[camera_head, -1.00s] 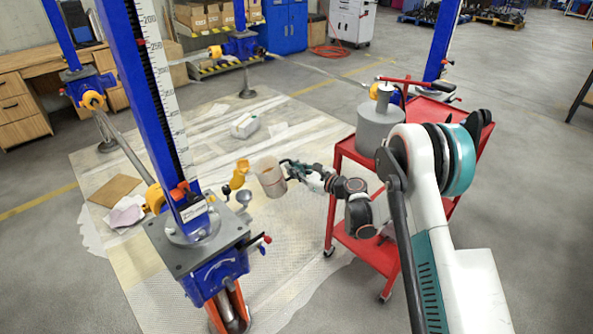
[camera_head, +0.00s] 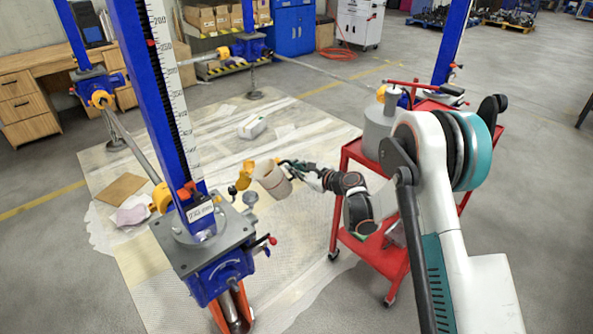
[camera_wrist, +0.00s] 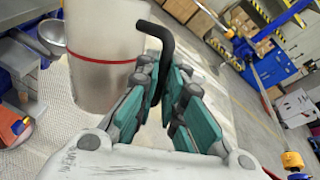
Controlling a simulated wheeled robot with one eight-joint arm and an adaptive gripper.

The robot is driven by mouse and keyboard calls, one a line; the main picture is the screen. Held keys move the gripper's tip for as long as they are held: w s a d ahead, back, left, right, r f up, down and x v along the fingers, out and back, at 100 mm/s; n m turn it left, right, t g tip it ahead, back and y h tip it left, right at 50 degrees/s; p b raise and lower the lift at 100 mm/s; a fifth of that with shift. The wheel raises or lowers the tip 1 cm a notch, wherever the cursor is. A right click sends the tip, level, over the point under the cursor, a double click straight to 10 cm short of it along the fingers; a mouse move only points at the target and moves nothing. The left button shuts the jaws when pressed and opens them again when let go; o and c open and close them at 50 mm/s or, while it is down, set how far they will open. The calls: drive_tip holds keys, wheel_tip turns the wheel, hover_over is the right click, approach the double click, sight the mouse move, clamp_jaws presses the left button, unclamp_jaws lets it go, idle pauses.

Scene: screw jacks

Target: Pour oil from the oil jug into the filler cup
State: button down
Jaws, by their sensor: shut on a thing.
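The oil jug (camera_head: 272,180), a pale translucent cylinder, is held in the air right of the blue jack's head and leans toward the left. In the wrist view the jug (camera_wrist: 103,60) shows a red band and a black handle (camera_wrist: 164,38). My gripper (camera_head: 296,166) is shut on this handle; its teal-padded fingers (camera_wrist: 160,98) flank it in the wrist view. The filler cup (camera_head: 250,198) is a small grey cup on the jack, just lower left of the jug. A grey bowl shape (camera_wrist: 52,34), likely this cup, shows beyond the jug. The oil level is hidden.
A yellow piece (camera_head: 243,177) is close to the jug's left side; I cannot tell if it is joined. The jack's blue column (camera_head: 166,95) rises left of the cup. A red cart (camera_head: 377,247) carrying a grey canister (camera_head: 378,130) stands right.

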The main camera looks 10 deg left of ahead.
drive_tip(key=shift+s+a+r+n+h+p, duration=0.15)
drive_tip(key=shift+a+r+n+h+p, duration=0.3)
drive_tip(key=shift+r, duration=0.4)
drive_tip(key=shift+s+a+r+n+h+p, duration=0.25)
drive_tip(key=shift+r+n+h, duration=0.3)
drive_tip(key=shift+r, duration=0.35)
drive_tip(key=shift+s+a+r+n+h+p, duration=0.1)
drive_tip(key=shift+a+r+n+h+p, duration=0.25)
drive_tip(key=shift+r, duration=0.5)
drive_tip(key=shift+a+r+n, duration=0.15)
drive_tip(key=shift+r+n, duration=0.05)
drive_tip(key=shift+n, duration=0.05)
drive_tip(key=shift+s+a+r+h+p, duration=0.1)
drive_tip(key=shift+a+r+h+p, duration=0.1)
drive_tip(key=shift+r+h+p, duration=0.25)
drive_tip(key=shift+s+a+r+n+p, duration=0.2)
drive_tip(key=shift+a+r+n+p, duration=0.2)
drive_tip(key=shift+p, duration=0.35)
drive_tip(key=shift+r, duration=0.25)
drive_tip(key=shift+s+a+r+n+h+p, duration=0.1)
drive_tip(key=shift+a+r+n+h+p, duration=0.25)
drive_tip(key=shift+p, duration=0.2)
drive_tip(key=shift+s+a+r+h, duration=0.1)
drive_tip(key=shift+a+r+h, duration=0.05)
drive_tip(key=shift+r+h, duration=0.1)
